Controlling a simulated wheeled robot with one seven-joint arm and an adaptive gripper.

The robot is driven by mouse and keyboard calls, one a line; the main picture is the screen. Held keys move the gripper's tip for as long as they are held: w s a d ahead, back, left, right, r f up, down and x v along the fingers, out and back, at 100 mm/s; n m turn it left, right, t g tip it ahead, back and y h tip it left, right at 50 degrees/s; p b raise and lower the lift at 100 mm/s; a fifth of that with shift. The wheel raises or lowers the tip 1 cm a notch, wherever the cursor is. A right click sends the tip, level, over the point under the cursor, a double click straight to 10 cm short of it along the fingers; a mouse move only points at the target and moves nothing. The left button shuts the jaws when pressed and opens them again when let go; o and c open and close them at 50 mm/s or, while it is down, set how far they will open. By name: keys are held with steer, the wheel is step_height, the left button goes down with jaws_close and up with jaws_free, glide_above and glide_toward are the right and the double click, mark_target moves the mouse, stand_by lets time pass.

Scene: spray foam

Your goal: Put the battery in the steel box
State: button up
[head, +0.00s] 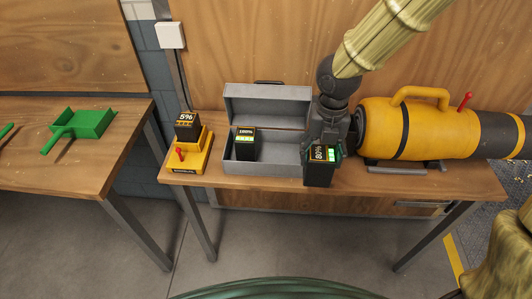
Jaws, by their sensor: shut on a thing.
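My gripper (328,145) points down near the right end of the grey steel box and is shut on a black battery marked 80% (320,168). The held battery is in front of the right part of the box and hides that corner. The steel box (270,170) stands on the workbench with its lid (268,106) open at the back. A second battery, marked 100% (246,145), is inside the box at its left end. A third battery, marked 5% (187,127), sits on a yellow charger (190,158) left of the box.
A large yellow and black cylindrical machine (425,128) lies on the bench just right of my gripper. The wooden bench (430,180) has clear room along its front right. A green dustpan (85,123) lies on another bench at left.

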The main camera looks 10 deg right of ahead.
steer(key=shift+w+r, duration=0.1)
steer(key=shift+w, duration=0.1)
steer(key=w+a+f+p, duration=0.2)
steer(key=w+p, duration=0.1)
steer(key=w, duration=0.4)
steer(key=w+a+f+p, duration=0.2)
steer(key=w+f+p, duration=0.1)
steer(key=w, duration=0.4)
steer(key=shift+w+a, duration=0.25)
steer(key=shift+w, duration=0.1)
steer(key=shift+f, duration=0.6)
steer(key=o, duration=1.3)
steer(key=shift+s+f, duration=0.1)
steer(key=shift+s, duration=0.05)
